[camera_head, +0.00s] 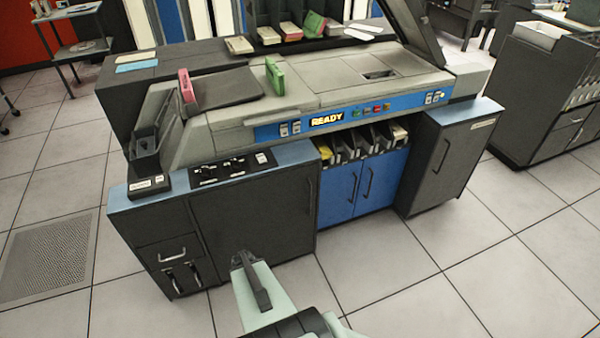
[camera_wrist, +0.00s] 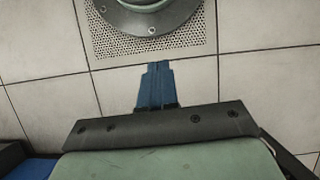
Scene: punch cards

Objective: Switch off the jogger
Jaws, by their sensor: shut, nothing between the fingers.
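The jogger (camera_head: 146,156) appears to be the small dark slanted bin at the left end of the long card machine. Its base (camera_head: 150,185) rests on the blue-edged top and carries small light labels. Its switch is too small to make out, so I cannot tell its position. My gripper (camera_wrist: 157,66) shows in the wrist view, blue fingers together and empty, above the floor. In the head view my pale green arm is at the bottom centre, in front of the dark cabinet and apart from the jogger. The jogger does not show in the wrist view.
A black switch panel (camera_head: 232,168) lies right of the jogger. A pink card block (camera_head: 187,86) and a green one (camera_head: 275,76) stand on the machine. The lit READY sign (camera_head: 326,119) is on the blue front strip. Tiled floor (camera_head: 385,270) in front is clear.

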